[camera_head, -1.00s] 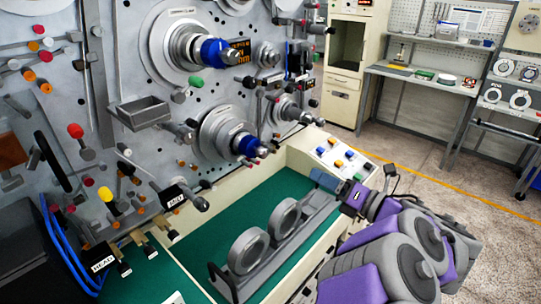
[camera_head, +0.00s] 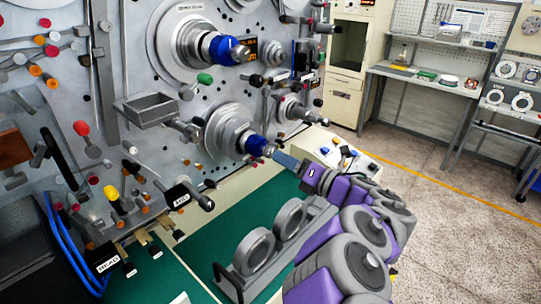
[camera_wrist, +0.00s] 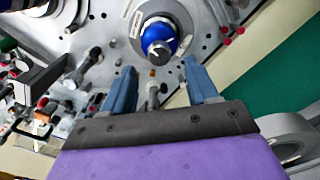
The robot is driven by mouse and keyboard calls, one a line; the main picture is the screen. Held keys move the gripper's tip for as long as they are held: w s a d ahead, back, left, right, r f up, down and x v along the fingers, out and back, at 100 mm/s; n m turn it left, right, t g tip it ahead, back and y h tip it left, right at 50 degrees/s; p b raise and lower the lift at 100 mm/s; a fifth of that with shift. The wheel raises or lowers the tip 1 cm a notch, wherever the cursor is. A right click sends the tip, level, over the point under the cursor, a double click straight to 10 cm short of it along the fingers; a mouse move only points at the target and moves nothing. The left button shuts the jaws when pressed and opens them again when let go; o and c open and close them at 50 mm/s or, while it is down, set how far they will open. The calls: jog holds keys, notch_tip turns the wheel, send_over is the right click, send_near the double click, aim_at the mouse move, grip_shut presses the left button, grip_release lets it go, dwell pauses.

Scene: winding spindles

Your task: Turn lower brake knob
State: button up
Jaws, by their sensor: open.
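The lower brake knob (camera_head: 257,145) is a blue collar with a grey end on the lower spindle disc of the machine panel. In the wrist view the blue knob (camera_wrist: 160,38) lies just beyond my fingertips, near the gap between them. My gripper (camera_head: 285,159) reaches toward the knob from the right in the head view; its fingertips look close to the knob's end, and contact cannot be told. In the wrist view my gripper (camera_wrist: 160,78) has its two blue fingers apart with nothing held between them.
An upper blue knob (camera_head: 224,48) sits on the larger disc above. A grey tray (camera_head: 146,109) juts from the panel at left. A rack with two grey rings (camera_head: 254,250) stands on the green bench below. A button box (camera_head: 345,155) is behind my arm.

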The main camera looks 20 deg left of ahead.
aim_at(272, 154)
jog(key=shift+b+x, duration=0.5)
jog(key=shift+x, duration=2.45)
jog(key=shift+w+a, duration=0.2)
jog(key=shift+a, duration=0.35)
jog(key=shift+c, duration=0.5)
jog(key=shift+d, duration=0.3)
jog(key=c, duration=0.9)
jog(key=shift+c, duration=0.2)
